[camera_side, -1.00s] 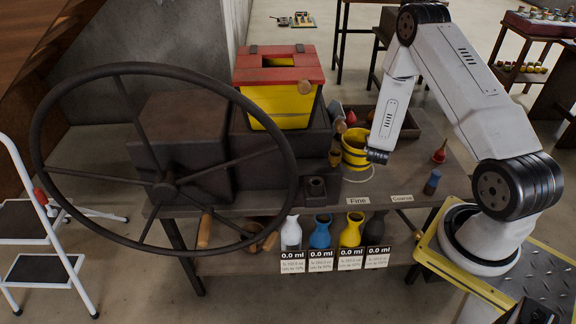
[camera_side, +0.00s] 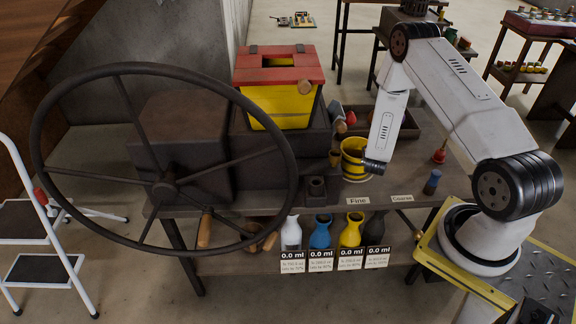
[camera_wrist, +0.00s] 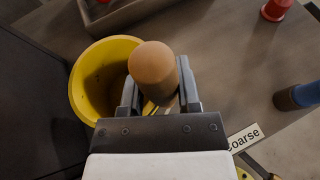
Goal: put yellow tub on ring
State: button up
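The yellow tub (camera_side: 353,163) with dark bands stands upright low over the front part of the bench, beside the "Fine" label. I cannot tell whether its base touches the bench top. No ring shows now; the tub covers the spot where a pale ring outline was. My gripper (camera_side: 374,170) is at the tub's right side. In the wrist view the empty-looking yellow tub (camera_wrist: 84,92) is at left. A rounded brown wooden handle (camera_wrist: 153,66) beside its rim sits between the fingers of my gripper (camera_wrist: 158,95), which are shut on it.
The "Fine" label (camera_side: 358,201) and "Coarse" label (camera_side: 402,198) are at the bench's front edge. A blue weight (camera_side: 432,182) and a red one (camera_side: 439,156) stand to the right. A dark tray (camera_side: 408,125) lies behind. A dark block (camera_side: 315,188) is close at left.

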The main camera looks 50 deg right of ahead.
jog(key=o, duration=0.4)
jog(key=shift+r, duration=0.15)
jog(key=shift+v, duration=6)
jog(key=shift+s, duration=0.1)
